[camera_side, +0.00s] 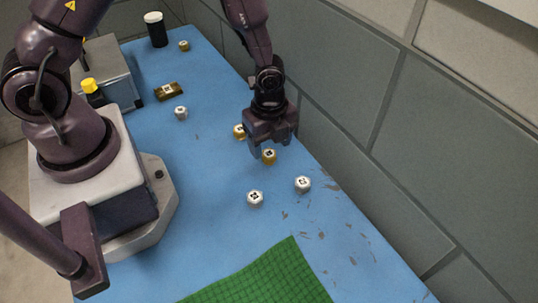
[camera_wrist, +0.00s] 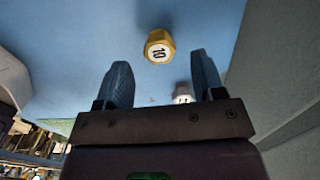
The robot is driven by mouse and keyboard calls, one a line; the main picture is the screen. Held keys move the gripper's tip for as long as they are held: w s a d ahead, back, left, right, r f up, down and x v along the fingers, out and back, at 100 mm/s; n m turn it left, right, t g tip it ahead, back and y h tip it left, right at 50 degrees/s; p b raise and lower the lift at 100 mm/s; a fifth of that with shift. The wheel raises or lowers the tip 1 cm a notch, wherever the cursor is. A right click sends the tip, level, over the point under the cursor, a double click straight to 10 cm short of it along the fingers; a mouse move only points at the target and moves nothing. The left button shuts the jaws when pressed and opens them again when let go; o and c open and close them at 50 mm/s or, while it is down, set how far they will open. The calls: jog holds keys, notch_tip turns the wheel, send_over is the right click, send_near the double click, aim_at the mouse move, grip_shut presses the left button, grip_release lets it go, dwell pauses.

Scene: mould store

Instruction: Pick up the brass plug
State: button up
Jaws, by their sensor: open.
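Three small brass-coloured plugs show in the side view. One brass plug (camera_side: 269,157) is just below my gripper (camera_side: 272,146), another brass plug (camera_side: 239,131) is partly beside it, and a third brass plug (camera_side: 184,45) is far off at the back. In the wrist view a brass plug (camera_wrist: 159,46) with a dark number on its white face lies just beyond the fingertips, roughly centred between them. I cannot tell which one it is. My gripper (camera_wrist: 160,64) is open with nothing held. Contact with the plug cannot be seen.
White plugs (camera_side: 255,198), (camera_side: 303,184) and (camera_side: 181,112) stand on the blue table (camera_side: 215,150). A white plug (camera_wrist: 182,92) shows between the fingers. A block wall (camera_side: 340,90) runs close on the right.

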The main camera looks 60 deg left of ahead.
aim_at(270, 154)
jog(key=shift+d+f, duration=0.15)
jog(key=shift+f, duration=1.8)
jog(key=c, duration=1)
jog(key=shift+c, duration=0.2)
jog(key=shift+r, duration=0.15)
